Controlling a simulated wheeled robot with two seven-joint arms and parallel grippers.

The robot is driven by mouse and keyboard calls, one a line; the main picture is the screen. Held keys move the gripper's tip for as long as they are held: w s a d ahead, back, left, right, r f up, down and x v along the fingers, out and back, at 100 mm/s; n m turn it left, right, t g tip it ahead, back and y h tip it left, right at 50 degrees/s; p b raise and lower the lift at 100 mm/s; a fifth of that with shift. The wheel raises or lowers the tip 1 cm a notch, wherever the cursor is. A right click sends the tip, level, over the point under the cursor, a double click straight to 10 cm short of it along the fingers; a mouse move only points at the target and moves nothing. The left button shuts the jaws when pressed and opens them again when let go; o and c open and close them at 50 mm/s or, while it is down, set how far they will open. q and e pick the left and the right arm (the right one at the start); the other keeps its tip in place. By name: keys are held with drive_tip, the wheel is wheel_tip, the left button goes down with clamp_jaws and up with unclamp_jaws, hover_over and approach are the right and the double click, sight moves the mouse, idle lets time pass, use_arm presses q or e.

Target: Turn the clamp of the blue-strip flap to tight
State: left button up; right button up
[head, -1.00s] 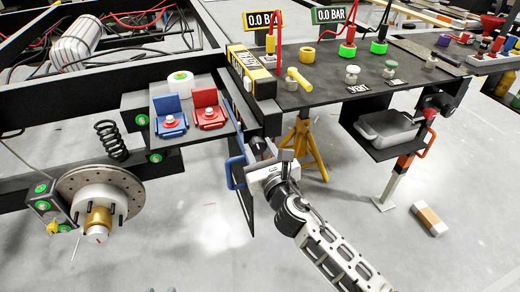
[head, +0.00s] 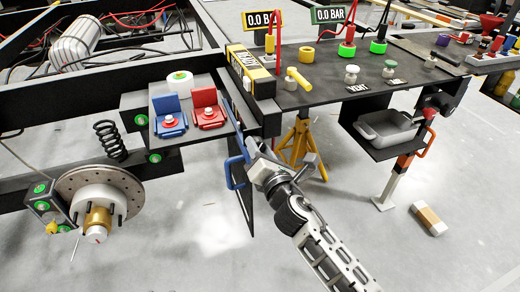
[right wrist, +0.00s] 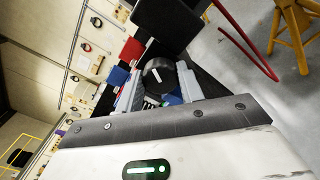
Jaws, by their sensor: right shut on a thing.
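The flap (head: 246,206) is a dark upright panel with a blue handle (head: 236,173) on its left side, below the front edge of the bench. My right gripper (head: 256,160) reaches in from the lower right beside this flap. In the right wrist view my right gripper (right wrist: 158,88) is shut on a round black clamp knob (right wrist: 157,75) with a white pointer line, one finger on each side. In the head view the knob is hidden by the gripper. Any tight or loose marking cannot be read. My left gripper is out of view.
The bench top (head: 315,90) with knobs and gauges is above right. A yellow stand (head: 300,140) stands close behind the gripper. The floor below is open.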

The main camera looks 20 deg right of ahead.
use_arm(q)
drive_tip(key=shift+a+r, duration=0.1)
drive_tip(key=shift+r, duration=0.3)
use_arm(e)
drive_tip(key=m, duration=1)
drive_tip(key=shift+f, duration=0.2)
use_arm(q)
drive_tip(key=shift+p, duration=0.3)
use_arm(e)
drive_tip(key=shift+m, duration=0.4)
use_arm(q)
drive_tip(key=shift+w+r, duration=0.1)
use_arm(e)
drive_tip(key=o, duration=0.9)
drive_tip(key=shift+o, duration=0.4)
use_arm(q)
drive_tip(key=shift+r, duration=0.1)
use_arm(e)
drive_tip(key=shift+r, duration=0.1)
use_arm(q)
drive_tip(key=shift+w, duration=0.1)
